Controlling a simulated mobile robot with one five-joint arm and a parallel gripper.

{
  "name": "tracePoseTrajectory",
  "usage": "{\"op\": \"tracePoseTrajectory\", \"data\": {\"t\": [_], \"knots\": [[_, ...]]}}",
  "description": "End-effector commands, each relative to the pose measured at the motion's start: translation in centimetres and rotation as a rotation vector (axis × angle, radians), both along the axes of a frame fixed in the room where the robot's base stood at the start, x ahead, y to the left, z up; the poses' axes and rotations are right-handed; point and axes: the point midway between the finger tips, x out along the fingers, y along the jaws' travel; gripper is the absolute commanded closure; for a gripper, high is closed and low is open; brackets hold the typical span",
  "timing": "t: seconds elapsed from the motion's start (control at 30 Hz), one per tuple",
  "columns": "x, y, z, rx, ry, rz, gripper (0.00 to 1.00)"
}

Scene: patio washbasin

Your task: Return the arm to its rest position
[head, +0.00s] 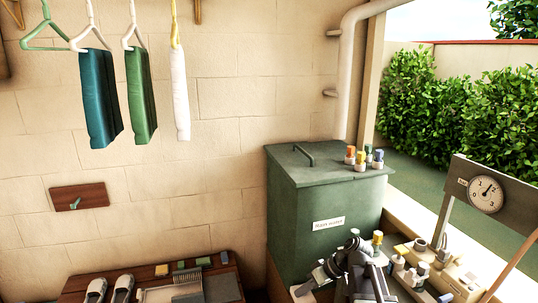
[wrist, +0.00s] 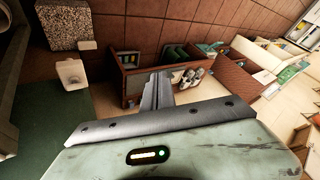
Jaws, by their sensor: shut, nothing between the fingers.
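My gripper (wrist: 157,92) shows in the wrist view with its two grey fingers together and nothing between them. It points out over the patio floor and is apart from the things around it. In the head view, dark grey parts of my arm are folded at the bottom, in front of the green bin (head: 325,200). The fingertips cannot be made out there.
Bottles (head: 362,158) stand on the bin's lid. More containers (head: 440,275) and a dial (head: 486,194) are right of my arm. A wooden bench (head: 225,285) with shoes is at lower left.

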Motion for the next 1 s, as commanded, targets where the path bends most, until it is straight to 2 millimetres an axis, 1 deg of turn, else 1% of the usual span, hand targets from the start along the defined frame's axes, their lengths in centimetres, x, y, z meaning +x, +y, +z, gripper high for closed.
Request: {"op": "tracePoseTrajectory", "data": {"t": [0.03, 0.1, 0.13, 0.17, 0.2, 0.3, 0.4, 0.43, 0.5, 0.6, 1.0], "knots": [[-2.4, 2.1, -0.7, -0.072, 0.052, 0.005, 1.0], [-5.0, 3.0, -2.0, -0.199, 0.128, -0.034, 1.0], [-6.0, 2.9, -2.5, -0.253, 0.157, -0.063, 1.0], [-6.8, 2.3, -3.0, -0.306, 0.182, -0.102, 1.0], [-7.7, 1.2, -3.5, -0.373, 0.213, -0.164, 1.0], [-9.4, -2.8, -4.3, -0.514, 0.276, -0.355, 1.0], [-9.8, -5.1, -4.5, -0.589, 0.315, -0.511, 1.0], [-9.7, -5.4, -4.5, -0.598, 0.324, -0.546, 1.0], [-9.7, -5.5, -4.5, -0.593, 0.344, -0.604, 1.0], [-9.7, -5.5, -4.5, -0.587, 0.354, -0.634, 1.0], [-9.6, -5.4, -4.5, -0.584, 0.354, -0.632, 1.0]]}}
